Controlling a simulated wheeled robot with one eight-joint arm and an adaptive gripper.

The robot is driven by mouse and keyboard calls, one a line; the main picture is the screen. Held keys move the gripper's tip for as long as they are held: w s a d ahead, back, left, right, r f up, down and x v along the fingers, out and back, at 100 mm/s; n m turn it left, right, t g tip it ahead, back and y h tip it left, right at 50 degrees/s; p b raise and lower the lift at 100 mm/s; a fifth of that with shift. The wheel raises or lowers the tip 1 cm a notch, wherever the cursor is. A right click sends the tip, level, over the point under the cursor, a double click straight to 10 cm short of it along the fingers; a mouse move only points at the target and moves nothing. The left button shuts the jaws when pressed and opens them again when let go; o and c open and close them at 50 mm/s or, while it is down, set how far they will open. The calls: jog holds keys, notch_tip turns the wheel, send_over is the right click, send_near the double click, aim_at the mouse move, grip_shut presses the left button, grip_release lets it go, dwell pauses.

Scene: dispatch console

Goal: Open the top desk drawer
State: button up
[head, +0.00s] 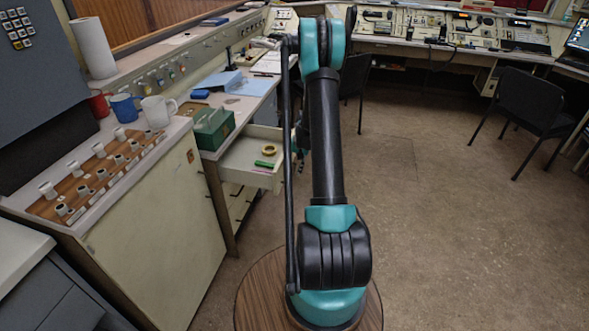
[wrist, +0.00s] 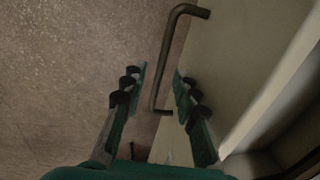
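The top desk drawer (head: 240,165) stands pulled out from the desk in the head view, its inside showing. A yellow ring-shaped roll (head: 268,150) and a green item (head: 264,164) lie in it. In the wrist view, the drawer's pale front (wrist: 228,60) carries a dark bar handle (wrist: 170,50). My gripper (wrist: 159,78) is open, with one finger on each side of the handle's lower part. Gaps show between the fingers and the bar.
A green box (head: 212,128) sits on the desk's near end, above the drawer. A cabinet (head: 155,240) with mugs and a switch panel stands at the near left. A black chair (head: 525,100) stands at the right. The brown floor (head: 450,220) right of my arm is clear.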

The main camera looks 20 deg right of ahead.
notch_tip(320, 180, up, 12)
jog(key=s+d, duration=0.1)
jog(key=shift+s+d, duration=0.15)
jog(key=shift+d, duration=0.25)
dwell(0.6)
